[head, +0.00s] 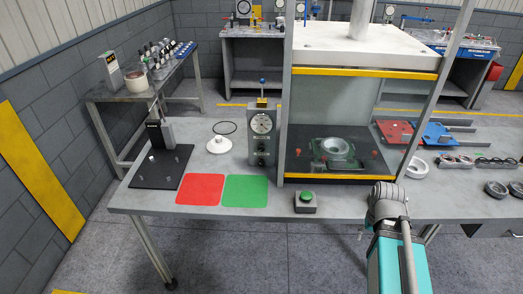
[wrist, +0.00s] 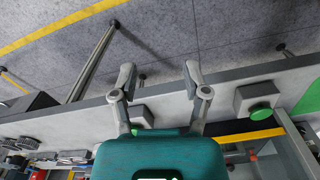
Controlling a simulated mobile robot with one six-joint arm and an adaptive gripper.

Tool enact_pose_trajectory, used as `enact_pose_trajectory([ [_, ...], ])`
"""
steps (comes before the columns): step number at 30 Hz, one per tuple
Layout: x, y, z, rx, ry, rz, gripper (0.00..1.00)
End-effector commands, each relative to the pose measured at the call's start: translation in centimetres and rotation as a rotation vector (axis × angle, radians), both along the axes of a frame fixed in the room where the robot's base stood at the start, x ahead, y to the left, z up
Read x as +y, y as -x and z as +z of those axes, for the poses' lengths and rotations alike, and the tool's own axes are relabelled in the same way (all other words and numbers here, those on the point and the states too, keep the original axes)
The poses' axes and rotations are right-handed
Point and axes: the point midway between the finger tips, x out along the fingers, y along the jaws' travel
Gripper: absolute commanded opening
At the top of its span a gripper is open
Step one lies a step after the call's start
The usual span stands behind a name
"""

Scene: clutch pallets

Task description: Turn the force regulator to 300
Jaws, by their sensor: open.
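A grey upright box (head: 263,150) with a round dial gauge (head: 261,124) on its face stands on the table, left of the press frame. It appears to be the force regulator unit. Two small dark knobs (head: 261,152) sit below the dial; their settings and the dial reading are too small to read. My gripper (wrist: 160,75) is open and empty in the wrist view, its two grey fingers spread apart over the table's front edge. It is well away from the grey box, which I cannot make out in the wrist view.
A green push button (head: 306,195) on a grey base stands at the table's front edge; it also shows in the wrist view (wrist: 261,112). The press frame (head: 340,70) stands right of the box. Red (head: 201,189) and green (head: 245,190) mats lie flat to the left.

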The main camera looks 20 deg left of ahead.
Motion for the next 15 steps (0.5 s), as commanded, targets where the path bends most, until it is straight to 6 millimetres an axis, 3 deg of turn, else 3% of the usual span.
enact_pose_trajectory([
  [2, 0.0, 0.0, 0.1, 0.000, 0.000, 0.000, 0.79],
  [15, 0.1, -0.3, 3.8, -0.006, 0.014, 0.007, 0.79],
])
